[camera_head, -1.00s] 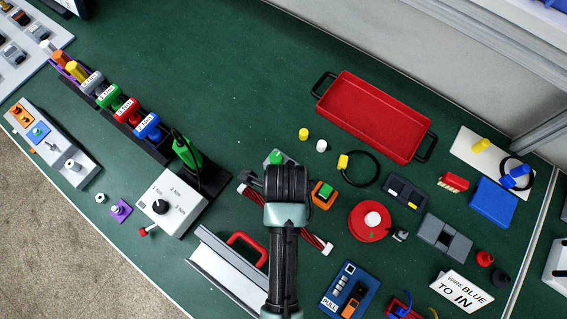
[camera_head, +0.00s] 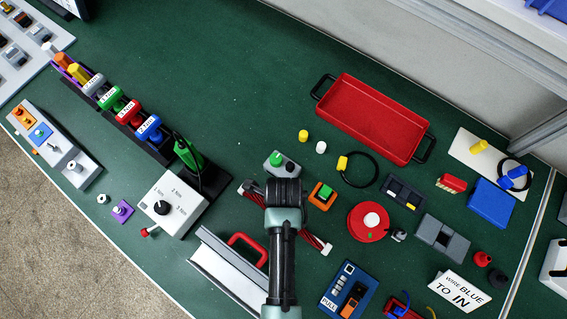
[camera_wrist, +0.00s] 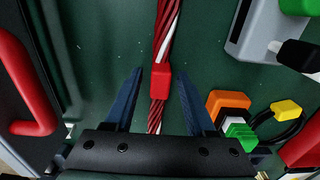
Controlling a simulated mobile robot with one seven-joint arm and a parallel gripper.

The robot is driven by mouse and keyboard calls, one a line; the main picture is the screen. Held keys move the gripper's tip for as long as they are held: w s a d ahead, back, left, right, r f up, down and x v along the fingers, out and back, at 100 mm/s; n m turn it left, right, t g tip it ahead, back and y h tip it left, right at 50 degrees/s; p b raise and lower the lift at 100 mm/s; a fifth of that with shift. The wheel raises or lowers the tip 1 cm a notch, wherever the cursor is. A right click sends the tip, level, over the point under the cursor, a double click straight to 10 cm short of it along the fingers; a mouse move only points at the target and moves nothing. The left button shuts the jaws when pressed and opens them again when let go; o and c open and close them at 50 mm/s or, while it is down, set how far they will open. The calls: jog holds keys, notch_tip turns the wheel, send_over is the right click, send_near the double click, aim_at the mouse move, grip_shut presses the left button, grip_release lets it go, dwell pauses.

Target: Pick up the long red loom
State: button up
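The long red loom is a twisted bundle of red and white wires with a red band (camera_wrist: 161,84) around it. In the head view its right end (camera_head: 317,242) shows beside my arm, its left end (camera_head: 250,192) shows too, and my arm hides its middle. My gripper (camera_wrist: 158,73) is open in the wrist view, with one dark blue finger on each side of the loom. Neither finger visibly touches it. The head view shows my wrist (camera_head: 284,192) over the loom and hides the fingers.
A green-button grey box (camera_head: 281,163) and an orange block with a green button (camera_head: 322,195) stand close to my wrist. A panel with a red handle (camera_head: 248,248) lies to the left. A red tray (camera_head: 345,87) is at the back.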

grip_shut()
